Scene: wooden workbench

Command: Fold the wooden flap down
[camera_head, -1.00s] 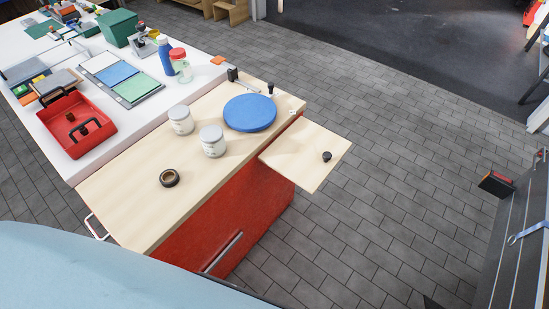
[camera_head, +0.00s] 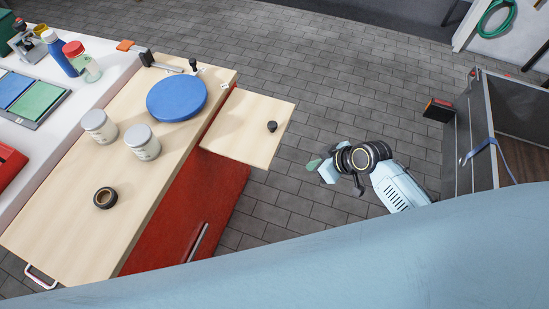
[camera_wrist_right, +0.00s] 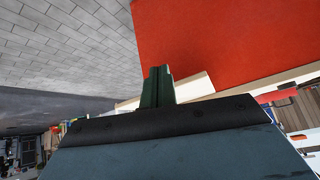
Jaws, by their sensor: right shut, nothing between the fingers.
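The wooden flap (camera_head: 240,118) is a pale square panel. It stands out level from the right edge of the workbench top (camera_head: 60,218), with a black knob (camera_head: 272,126) near its outer edge. My right gripper (camera_head: 314,165) is to the right of the flap, apart from it, over the floor. Its green fingers (camera_wrist_right: 157,86) are shut and empty in the right wrist view. A pale wooden edge (camera_wrist_right: 197,88) shows just beyond them there, beside the red cabinet side (camera_wrist_right: 225,35). Any support under the flap is hidden. My left gripper is not in view.
On the bench top stand a blue disc (camera_head: 177,97), two white jars (camera_head: 142,142) (camera_head: 99,126) and a black tape roll (camera_head: 105,198). A black-handled tool (camera_head: 165,65) lies at the back edge. A grey cart (camera_head: 478,140) stands at right. Floor right of the flap is open.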

